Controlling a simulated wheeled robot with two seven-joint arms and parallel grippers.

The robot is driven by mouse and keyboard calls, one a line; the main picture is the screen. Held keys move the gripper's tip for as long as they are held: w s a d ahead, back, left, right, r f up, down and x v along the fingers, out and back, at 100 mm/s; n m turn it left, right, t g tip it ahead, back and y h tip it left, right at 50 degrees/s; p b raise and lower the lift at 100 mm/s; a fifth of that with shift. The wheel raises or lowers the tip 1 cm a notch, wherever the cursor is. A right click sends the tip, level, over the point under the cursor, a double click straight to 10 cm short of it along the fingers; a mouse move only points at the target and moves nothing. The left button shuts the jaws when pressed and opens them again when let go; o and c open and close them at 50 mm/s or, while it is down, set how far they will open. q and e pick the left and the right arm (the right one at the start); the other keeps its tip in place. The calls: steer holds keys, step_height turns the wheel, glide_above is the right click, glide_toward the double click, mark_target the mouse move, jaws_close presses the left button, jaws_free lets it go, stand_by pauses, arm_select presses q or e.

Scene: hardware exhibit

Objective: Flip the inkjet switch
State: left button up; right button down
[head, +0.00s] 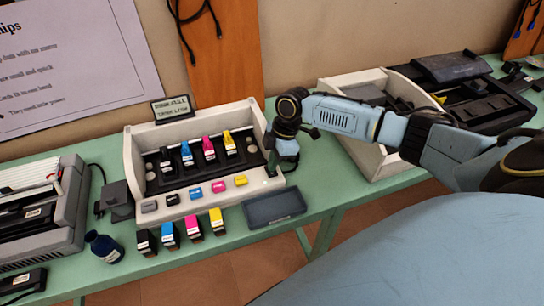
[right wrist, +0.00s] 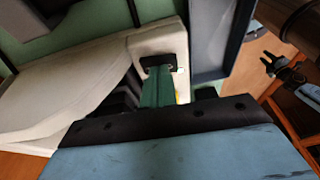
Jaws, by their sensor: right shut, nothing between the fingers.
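The inkjet exhibit (head: 136,150) is a white open box on the green table, with black, blue, magenta and yellow cartridges inside and coloured buttons along its front ledge. The switch is a small dark inset (right wrist: 158,61) at the ledge's right end, with a tiny green light (right wrist: 180,69) beside it in the right wrist view. My right gripper (head: 279,170) points down at this corner, shut and empty. Its green fingertips (right wrist: 157,85) are right at the switch and partly hide it, so I cannot tell the switch's position.
A dark blue tray (head: 274,208) lies close to the box's front right. Several loose cartridges (head: 168,234) and a dark bottle (head: 103,247) stand in front. A grey printer (head: 40,220) is at left, another white bin (head: 362,155) at right under my arm.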

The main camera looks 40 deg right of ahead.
steer(key=shift+s+r, duration=0.1)
steer(key=shift+s, duration=0.1)
steer(key=shift+r, duration=0.1)
steer(key=shift+r+p, duration=0.25)
steer(key=shift+p, duration=0.2)
steer(key=r+p, duration=0.2)
steer(key=w+r+p, duration=0.1)
steer(key=r, duration=0.1)
steer(key=shift+d+r+p, duration=0.15)
steer(key=shift+p, duration=0.2)
steer(key=b+v, duration=0.1)
steer(key=v, duration=0.7)
steer(key=shift+w+d+r, duration=0.35)
steer(key=shift+w, duration=0.2)
